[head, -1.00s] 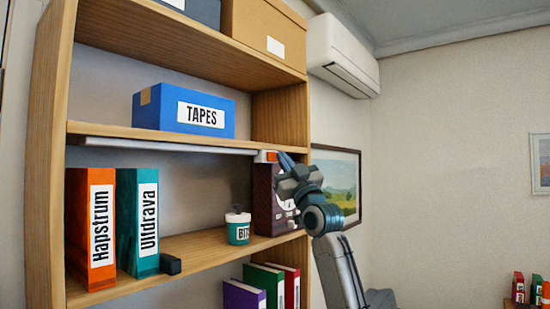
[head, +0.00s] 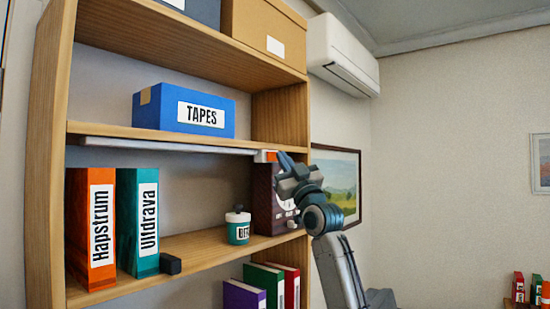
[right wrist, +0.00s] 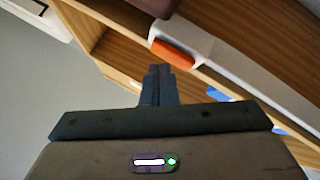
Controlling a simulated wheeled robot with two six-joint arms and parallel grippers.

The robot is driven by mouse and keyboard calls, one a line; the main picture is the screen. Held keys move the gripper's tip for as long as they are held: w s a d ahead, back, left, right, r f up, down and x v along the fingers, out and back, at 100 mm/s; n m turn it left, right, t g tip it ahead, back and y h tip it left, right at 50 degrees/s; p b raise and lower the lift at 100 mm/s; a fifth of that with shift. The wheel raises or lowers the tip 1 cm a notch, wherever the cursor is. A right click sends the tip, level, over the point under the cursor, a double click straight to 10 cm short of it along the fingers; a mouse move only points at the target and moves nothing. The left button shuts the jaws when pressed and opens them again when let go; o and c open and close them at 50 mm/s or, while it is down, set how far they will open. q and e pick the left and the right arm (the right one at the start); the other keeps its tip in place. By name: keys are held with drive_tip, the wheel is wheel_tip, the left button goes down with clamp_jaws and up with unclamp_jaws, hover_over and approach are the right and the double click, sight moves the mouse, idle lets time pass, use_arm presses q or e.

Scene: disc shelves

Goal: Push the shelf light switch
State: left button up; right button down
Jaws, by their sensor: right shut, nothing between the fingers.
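The shelf light is a long pale bar (head: 165,145) under the shelf board that bears the TAPES box. Its orange switch (head: 271,156) sits at the bar's right end. In the right wrist view the orange switch (right wrist: 173,52) is set in a white housing (right wrist: 187,42), just beyond my fingertips. My right gripper (head: 283,158) is shut and empty, with its tips close beside the switch at its right. It also shows in the right wrist view (right wrist: 158,72). I cannot tell whether the tips touch the switch. My left gripper is not in view.
A dark brown box-like object with a dial (head: 265,200) stands below the switch, partly behind my right gripper. A small teal pot (head: 238,226) and binders (head: 137,220) share that shelf. A blue TAPES box (head: 184,110) is above. Open room lies right of the shelf.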

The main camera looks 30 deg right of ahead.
drive_tip(key=shift+w, duration=0.1)
idle(0.4)
drive_tip(key=shift+w+a+p, duration=0.2)
drive_tip(key=shift+w+p, duration=0.1)
drive_tip(key=shift+p, duration=0.15)
drive_tip(key=shift+s, duration=0.15)
drive_tip(key=shift+s+d, duration=0.15)
drive_tip(key=shift+s, duration=0.05)
drive_tip(key=s+d+b, duration=0.2)
drive_tip(key=s+b, duration=0.1)
drive_tip(key=s, duration=0.2)
drive_tip(key=shift+s+d, duration=0.15)
drive_tip(key=shift+s, duration=0.15)
idle(0.3)
